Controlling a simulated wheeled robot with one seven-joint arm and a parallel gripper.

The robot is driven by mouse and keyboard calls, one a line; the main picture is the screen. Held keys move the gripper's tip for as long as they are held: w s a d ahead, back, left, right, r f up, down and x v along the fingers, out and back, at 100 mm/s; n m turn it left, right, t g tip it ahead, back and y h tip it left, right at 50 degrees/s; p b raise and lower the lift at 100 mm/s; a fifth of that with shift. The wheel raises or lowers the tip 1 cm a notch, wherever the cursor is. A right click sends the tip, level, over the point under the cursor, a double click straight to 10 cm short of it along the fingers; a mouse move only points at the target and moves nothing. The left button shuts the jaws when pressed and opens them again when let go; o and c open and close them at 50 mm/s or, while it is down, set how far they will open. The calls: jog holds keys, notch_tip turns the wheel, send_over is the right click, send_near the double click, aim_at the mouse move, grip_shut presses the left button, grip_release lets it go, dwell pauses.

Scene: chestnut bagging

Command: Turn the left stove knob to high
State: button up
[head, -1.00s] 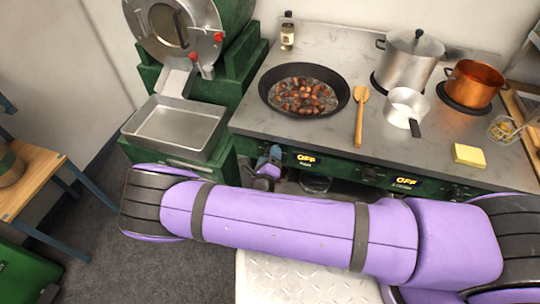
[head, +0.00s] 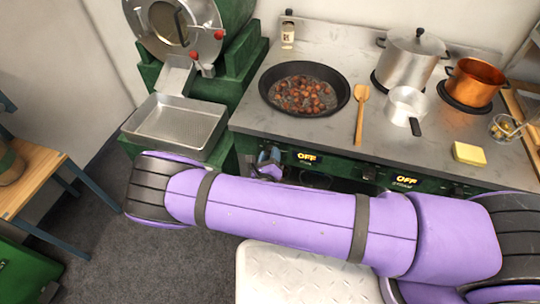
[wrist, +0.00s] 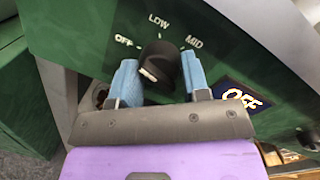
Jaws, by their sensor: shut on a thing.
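The left stove knob (wrist: 162,58) is black with a pale mark on its lower-left side. It sits on the green stove front in the wrist view, with the printed labels OFF, LOW and MID around it. My gripper (wrist: 158,61) has its two blue fingers on either side of the knob and is shut on it. In the head view my gripper (head: 268,162) is at the stove front, left of the left display (head: 306,158), which reads OFF. The knob is hidden there behind my gripper.
A black pan (head: 304,90) of chestnuts stands on the left of the stove top. A wooden spoon (head: 361,112), a steel pot (head: 408,62), a small saucepan (head: 403,104) and a copper pot (head: 471,82) are to its right. A metal tray (head: 175,126) stands left of the stove.

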jog(key=m, duration=0.5)
jog(key=m+h, duration=0.1)
jog(key=m, duration=0.3)
jog(key=shift+a+f, duration=0.1)
jog(key=m+h, duration=0.1)
jog(key=m, duration=0.8)
jog(key=shift+h, duration=0.4)
jog(key=m, duration=0.5)
jog(key=shift+a+h, duration=0.1)
jog(key=shift+h, duration=0.3)
jog(key=m+g, duration=0.1)
jog(key=m, duration=0.7)
jog(key=shift+m+g+h, duration=0.3)
jog(key=shift+m, duration=1.7)
